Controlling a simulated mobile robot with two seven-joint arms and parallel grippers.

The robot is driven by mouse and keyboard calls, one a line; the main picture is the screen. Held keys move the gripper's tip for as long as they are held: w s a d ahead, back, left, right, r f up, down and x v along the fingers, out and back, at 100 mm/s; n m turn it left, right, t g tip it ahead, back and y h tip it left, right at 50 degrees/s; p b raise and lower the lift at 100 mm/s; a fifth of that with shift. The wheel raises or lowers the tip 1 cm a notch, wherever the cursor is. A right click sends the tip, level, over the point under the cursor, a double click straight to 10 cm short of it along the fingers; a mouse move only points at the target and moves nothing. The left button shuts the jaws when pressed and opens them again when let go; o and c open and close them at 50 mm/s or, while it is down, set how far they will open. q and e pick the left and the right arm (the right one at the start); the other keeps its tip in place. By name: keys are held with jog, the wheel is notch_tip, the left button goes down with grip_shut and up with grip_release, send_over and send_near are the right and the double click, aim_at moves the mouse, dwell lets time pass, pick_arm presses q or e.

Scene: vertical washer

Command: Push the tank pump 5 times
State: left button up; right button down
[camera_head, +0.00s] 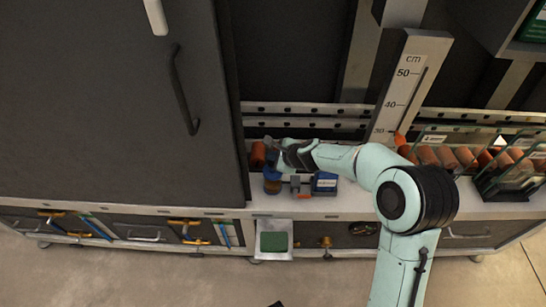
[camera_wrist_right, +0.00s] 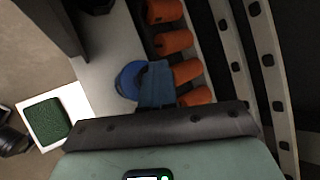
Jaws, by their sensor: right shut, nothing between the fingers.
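The tank pump, seemingly the small round blue-topped item (camera_head: 272,174), stands on the light ledge in the head view. Its blue round top (camera_wrist_right: 127,80) also shows in the right wrist view, partly covered by my finger. My right gripper (camera_head: 270,147) is shut and empty, right by the blue top. Its dark blue-grey fingers (camera_wrist_right: 157,84) overlap the top's right side in the wrist view. I cannot tell whether they touch it. My left gripper is not in view.
Orange cylinders (camera_wrist_right: 172,42) line the ledge behind the pump. A tray with a green pad (camera_head: 273,241) juts out below. A tall dark door (camera_head: 110,110) is on the left, glass-sided bins (camera_head: 510,170) on the right.

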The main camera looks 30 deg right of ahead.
pick_arm(q)
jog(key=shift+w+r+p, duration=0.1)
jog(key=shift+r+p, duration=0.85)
jog(key=shift+p, duration=0.1)
pick_arm(e)
jog(key=shift+r, duration=1.1)
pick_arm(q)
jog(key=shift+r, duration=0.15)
pick_arm(e)
jog(key=shift+r, duration=0.1)
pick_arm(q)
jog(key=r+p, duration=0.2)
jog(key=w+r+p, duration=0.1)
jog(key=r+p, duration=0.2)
pick_arm(e)
notch_tip(320, 180, up, 5)
jog(key=shift+f, duration=0.1)
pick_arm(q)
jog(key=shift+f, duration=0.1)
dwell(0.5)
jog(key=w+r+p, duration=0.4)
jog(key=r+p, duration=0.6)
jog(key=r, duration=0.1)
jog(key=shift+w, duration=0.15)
pick_arm(e)
notch_tip(320, 180, up, 4)
jog(key=shift+w, duration=0.15)
